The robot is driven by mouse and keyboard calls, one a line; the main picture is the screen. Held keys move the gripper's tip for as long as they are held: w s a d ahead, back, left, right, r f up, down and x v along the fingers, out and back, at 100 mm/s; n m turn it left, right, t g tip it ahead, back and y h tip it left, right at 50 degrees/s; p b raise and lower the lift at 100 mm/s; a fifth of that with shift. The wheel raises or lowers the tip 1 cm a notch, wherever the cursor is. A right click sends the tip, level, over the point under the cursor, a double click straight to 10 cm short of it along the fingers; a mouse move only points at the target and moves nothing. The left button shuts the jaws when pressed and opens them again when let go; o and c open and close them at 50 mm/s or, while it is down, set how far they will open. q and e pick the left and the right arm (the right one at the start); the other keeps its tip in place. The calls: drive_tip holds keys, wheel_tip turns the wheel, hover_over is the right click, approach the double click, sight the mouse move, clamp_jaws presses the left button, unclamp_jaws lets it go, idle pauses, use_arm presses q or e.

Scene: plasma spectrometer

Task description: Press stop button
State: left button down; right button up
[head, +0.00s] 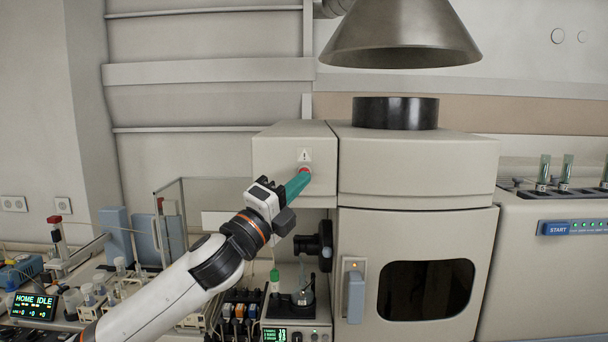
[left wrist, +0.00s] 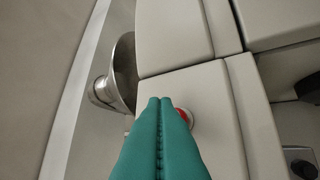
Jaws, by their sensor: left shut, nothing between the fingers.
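The red stop button (head: 305,169) sits on the front of the spectrometer's upper left housing (head: 280,150), just under a warning label (head: 305,155). My left gripper (head: 306,175) has its teal fingers shut and empty, with the tips at the button in the head view and covering part of it. In the left wrist view the shut fingertips (left wrist: 167,100) overlap the button's left side, and part of its red cap and pale rim (left wrist: 185,117) shows beside them. I cannot tell whether the tips touch the button. My right gripper is not in view.
The spectrometer's door (head: 415,270) with a dark window is below right. A hood (head: 402,38) hangs above a black chimney (head: 395,113). Glassware and a sampler with a display (head: 34,306) crowd the bench at left. A START button (head: 556,228) is on the right unit.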

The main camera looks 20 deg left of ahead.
use_arm(q)
drive_tip(key=shift+s+d, duration=0.25)
drive_tip(key=shift+s, duration=0.55)
drive_tip(key=shift+s+d, duration=0.2)
drive_tip(key=shift+s, duration=0.6)
drive_tip(key=shift+s+d, duration=0.25)
drive_tip(key=shift+s, duration=0.55)
